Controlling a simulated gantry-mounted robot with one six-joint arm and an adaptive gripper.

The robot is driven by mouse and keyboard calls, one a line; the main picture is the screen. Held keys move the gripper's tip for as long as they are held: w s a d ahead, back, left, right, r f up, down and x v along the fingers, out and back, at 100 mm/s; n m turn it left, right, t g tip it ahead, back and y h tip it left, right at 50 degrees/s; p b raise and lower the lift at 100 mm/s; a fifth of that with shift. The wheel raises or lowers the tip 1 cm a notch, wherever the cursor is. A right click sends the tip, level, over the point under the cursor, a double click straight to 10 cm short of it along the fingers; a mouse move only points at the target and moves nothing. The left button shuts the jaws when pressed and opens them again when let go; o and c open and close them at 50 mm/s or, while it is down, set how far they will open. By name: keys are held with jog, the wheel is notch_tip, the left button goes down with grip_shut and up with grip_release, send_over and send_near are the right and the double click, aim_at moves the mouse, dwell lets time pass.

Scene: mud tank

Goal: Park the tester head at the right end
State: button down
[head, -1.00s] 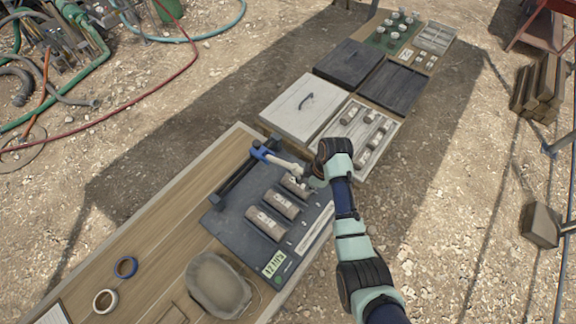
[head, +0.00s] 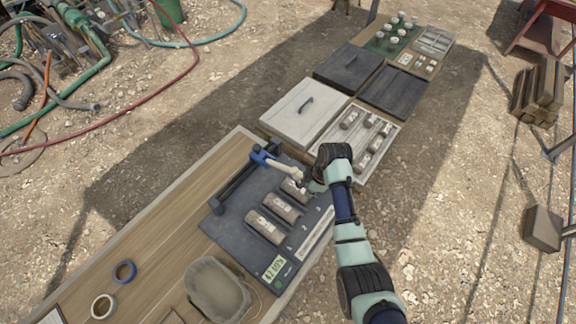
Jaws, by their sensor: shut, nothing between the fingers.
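The tester head (head: 262,155) is blue with a pale arm (head: 285,168) reaching to the right. It sits near the upper right end of a dark rail (head: 235,186) along the back of the dark tester base (head: 232,222). Several brown cylinder samples with white labels lie on the base, and the uppermost sample (head: 294,188) is under or beside the arm's tip. My gripper (head: 313,187) is shut and empty, just right of that sample. It appears apart from the blue head. My wrist partly hides the fingers, and exact contact cannot be told.
A display (head: 274,268) is at the base's front corner. A sample tray (head: 385,172) and a white lid (head: 304,110) stand beyond the tester.

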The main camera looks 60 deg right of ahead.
dwell(0.4)
jog(key=d, duration=0.2)
jog(key=d+r+b, duration=0.1)
jog(key=d, duration=0.2)
jog(key=s+d+r+b, duration=0.1)
jog(key=d, duration=0.1)
jog(key=shift+d, duration=0.15)
dwell(2.1)
jog(key=w+p+v, duration=0.1)
jog(key=p+v, duration=0.6)
jog(key=shift+w+a+r, duration=0.15)
jog(key=shift+a+r, duration=0.1)
jog(key=shift+r, duration=0.3)
